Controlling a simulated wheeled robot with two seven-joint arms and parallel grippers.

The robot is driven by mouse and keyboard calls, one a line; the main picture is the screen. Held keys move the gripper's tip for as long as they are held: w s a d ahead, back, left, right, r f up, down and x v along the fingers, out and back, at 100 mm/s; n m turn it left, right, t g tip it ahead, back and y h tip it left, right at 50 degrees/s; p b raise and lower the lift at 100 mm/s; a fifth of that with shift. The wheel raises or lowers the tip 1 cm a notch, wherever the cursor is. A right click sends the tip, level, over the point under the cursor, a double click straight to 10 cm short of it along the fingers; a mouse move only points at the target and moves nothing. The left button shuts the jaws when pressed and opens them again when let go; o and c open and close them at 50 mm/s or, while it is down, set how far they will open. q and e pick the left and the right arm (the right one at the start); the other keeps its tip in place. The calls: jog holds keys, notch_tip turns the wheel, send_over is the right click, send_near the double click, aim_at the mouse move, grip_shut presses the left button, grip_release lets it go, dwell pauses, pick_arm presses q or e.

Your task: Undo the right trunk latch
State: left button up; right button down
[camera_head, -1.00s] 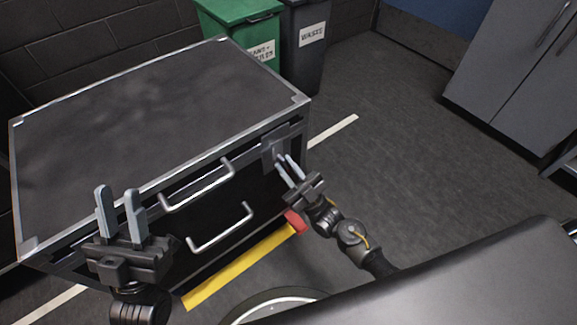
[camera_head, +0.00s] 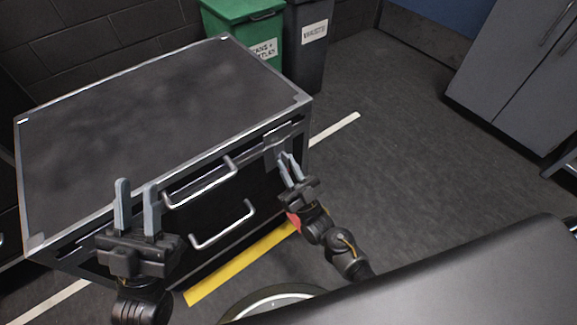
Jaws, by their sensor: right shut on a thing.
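The black trunk (camera_head: 150,125) with metal edges stands in front of me, its lid down. The right latch (camera_head: 276,147) is a metal plate near the right end of its front face. My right gripper (camera_head: 285,158) is at this latch, with its fingertips shut on the latch's small part, which the fingers mostly hide. My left gripper (camera_head: 137,188) is open and empty, in front of the trunk's left front, with its fingers pointing up. The left latch is not clearly visible.
Two handles, an upper one (camera_head: 200,186) and a lower one (camera_head: 224,226), stick out from the trunk's front. A yellow strip (camera_head: 240,265) lies on the floor before it. Green (camera_head: 243,30) and dark (camera_head: 308,50) bins stand behind. Floor at right is clear up to a grey cabinet (camera_head: 510,75).

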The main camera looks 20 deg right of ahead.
jog(key=c, duration=1.6)
grip_release()
pick_arm(q)
jog(key=shift+r, duration=0.1)
pick_arm(e)
jog(key=shift+o, duration=0.2)
